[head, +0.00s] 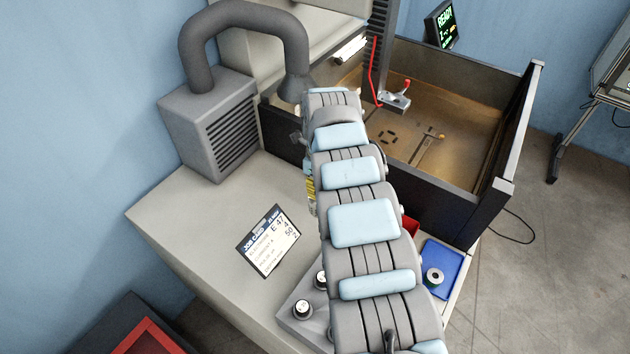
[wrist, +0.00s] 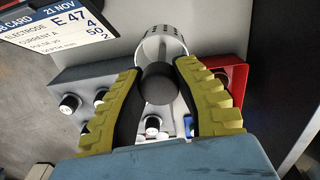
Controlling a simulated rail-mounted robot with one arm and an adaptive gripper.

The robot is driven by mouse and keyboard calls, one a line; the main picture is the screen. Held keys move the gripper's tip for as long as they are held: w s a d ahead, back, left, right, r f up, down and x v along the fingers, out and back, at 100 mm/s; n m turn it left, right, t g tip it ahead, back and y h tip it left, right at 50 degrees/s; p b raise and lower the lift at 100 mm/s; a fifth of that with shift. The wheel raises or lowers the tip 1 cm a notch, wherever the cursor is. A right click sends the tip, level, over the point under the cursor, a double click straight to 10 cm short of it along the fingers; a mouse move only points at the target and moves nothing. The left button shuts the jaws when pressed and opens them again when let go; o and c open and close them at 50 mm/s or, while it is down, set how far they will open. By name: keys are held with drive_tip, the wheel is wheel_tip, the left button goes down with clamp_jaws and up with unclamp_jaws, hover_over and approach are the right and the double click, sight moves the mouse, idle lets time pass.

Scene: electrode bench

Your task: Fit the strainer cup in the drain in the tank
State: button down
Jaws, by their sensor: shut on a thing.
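The strainer cup (wrist: 160,44) is a pale metal cup with rows of small holes. In the wrist view it sits between the tips of the yellow and black fingers of my gripper (wrist: 158,72), which is shut on it. A dark round part shows at its near end. The tank (head: 487,187) is a dark-walled open box with a brown floor, right of centre in the head view. In the head view my arm hides the cup and most of my gripper.
A grey block with knobs (head: 302,310) and a red container (wrist: 233,80) lie below my gripper. A job card (head: 268,240) lies on the bench. A blue tray (head: 444,257) holds a roll. A machine column with a red cable (head: 374,70) and a clamp (head: 396,101) hangs over the tank.

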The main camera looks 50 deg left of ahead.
drive_tip(key=shift+s+d+f, duration=0.5)
drive_tip(key=shift+d+f, duration=0.25)
drive_tip(key=shift+d, duration=1.3)
wheel_tip(320, 180, up, 14)
drive_tip(key=p, duration=0.4)
drive_tip(key=shift+n, duration=0.4)
drive_tip(key=shift+w+f, duration=0.1)
